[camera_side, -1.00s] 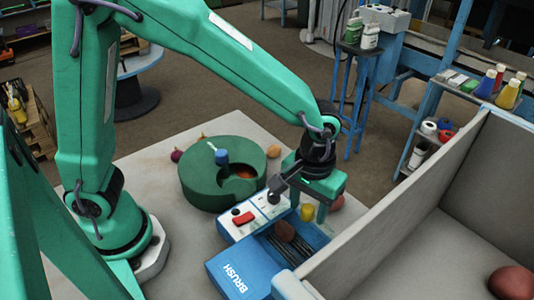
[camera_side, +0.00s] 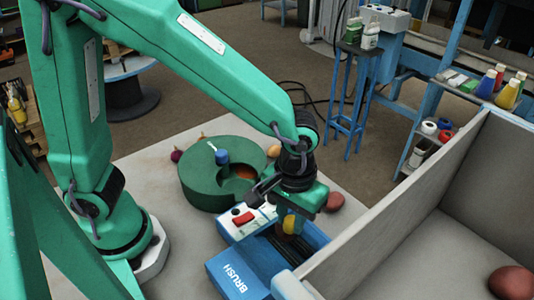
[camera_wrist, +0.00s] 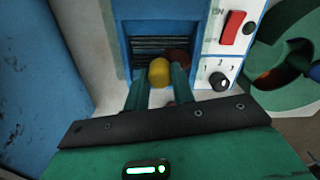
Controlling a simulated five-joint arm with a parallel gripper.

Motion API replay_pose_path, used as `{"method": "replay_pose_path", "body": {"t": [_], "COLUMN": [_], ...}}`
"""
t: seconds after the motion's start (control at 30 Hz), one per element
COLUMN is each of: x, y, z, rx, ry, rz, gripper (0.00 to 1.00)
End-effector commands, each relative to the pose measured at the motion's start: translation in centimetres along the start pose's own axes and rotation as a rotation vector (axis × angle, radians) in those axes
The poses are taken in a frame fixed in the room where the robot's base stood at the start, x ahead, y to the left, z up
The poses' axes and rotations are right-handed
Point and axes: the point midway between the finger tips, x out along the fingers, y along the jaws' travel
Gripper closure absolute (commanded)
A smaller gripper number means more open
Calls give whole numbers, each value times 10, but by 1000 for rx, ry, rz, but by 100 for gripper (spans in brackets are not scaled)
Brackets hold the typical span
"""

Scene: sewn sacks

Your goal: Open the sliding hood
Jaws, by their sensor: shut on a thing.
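The blue and white machine marked BRUSH (camera_side: 240,275) stands on the table, with dark bristles in a blue-walled trough (camera_wrist: 162,45). I cannot tell which part is the sliding hood. My gripper (camera_side: 291,227) is over the trough, shut on a yellow rounded piece (camera_wrist: 159,72). The yellow piece (camera_side: 291,223) also shows between the fingers in the side view. I cannot tell whether it is a knob or a loose thing. A reddish-brown lump (camera_wrist: 180,58) is just behind it in the wrist view, partly hidden.
A green drum (camera_side: 200,189) with a blue knob (camera_side: 222,157) and a round opening stands to the left. A grey bin wall (camera_side: 385,215) rises close to the right. A reddish lump (camera_side: 335,202) lies behind the machine. The machine's panel has a red switch (camera_wrist: 231,27).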

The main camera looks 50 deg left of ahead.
Motion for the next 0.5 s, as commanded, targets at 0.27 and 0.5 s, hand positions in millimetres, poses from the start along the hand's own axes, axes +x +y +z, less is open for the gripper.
{"method": "replay_pose_path", "body": {"t": [0.27,0.5], "x": [-2,-2], "y": [-9,-12], "z": [47,55], "rx": [5,1], "ry": [3,3], "rz": [5,5], "gripper": [100,100]}}
